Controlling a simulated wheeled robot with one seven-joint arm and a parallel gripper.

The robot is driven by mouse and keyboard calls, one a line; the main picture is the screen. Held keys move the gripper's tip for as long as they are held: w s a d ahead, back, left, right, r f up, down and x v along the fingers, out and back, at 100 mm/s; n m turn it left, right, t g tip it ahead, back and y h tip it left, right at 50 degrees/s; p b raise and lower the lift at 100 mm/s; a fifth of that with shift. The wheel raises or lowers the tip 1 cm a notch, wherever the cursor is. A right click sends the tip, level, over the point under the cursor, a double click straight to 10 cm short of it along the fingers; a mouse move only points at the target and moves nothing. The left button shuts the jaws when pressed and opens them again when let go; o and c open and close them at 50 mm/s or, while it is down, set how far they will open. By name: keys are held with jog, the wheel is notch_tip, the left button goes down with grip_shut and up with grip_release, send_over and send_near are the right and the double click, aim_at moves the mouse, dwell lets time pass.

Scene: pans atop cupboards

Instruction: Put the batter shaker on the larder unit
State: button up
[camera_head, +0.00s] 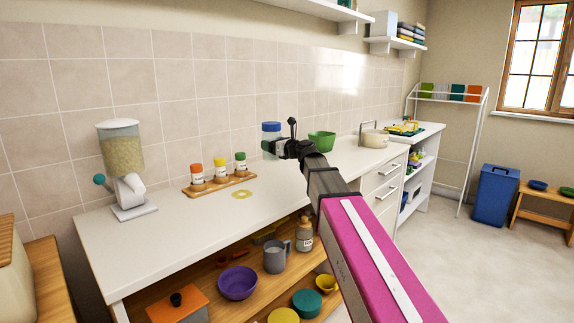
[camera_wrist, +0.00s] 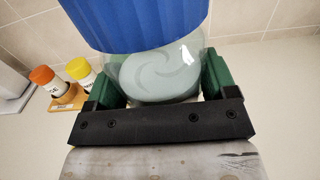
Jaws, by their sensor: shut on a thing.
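The batter shaker, a clear jar with a ribbed blue lid, shows in the head view (camera_head: 271,128) over the back of the white counter, partly hidden by my gripper (camera_head: 280,148). In the wrist view the blue lid (camera_wrist: 135,22) fills the top, with the clear body below it between my green finger pads (camera_wrist: 160,85). My gripper is shut on the body. I cannot tell whether its base touches the counter. No larder unit is labelled; a white open-shelved unit (camera_head: 421,172) at the counter's far right end may be it.
On the counter (camera_head: 180,240) are a cereal dispenser (camera_head: 123,165), a spice rack (camera_head: 219,184), a green bowl (camera_head: 321,140) and a cream pan (camera_head: 374,138). A tray of yellow items (camera_head: 405,129) tops the open-shelved unit. A blue bin (camera_head: 495,197) stands right; the floor between is clear.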

jog(key=shift+w+d+f, duration=0.55)
jog(key=shift+d+f, duration=0.5)
jog(key=shift+f, duration=0.35)
jog(key=shift+w+d+f, duration=0.6)
jog(key=shift+d+f, duration=0.45)
jog(key=shift+f, duration=0.3)
jog(key=shift+w+d+f, duration=0.55)
jog(key=shift+d+f, duration=0.5)
jog(key=shift+f, duration=0.35)
jog(key=shift+f, duration=0.1)
jog(key=o, duration=1.2)
jog(key=v, duration=1.2)
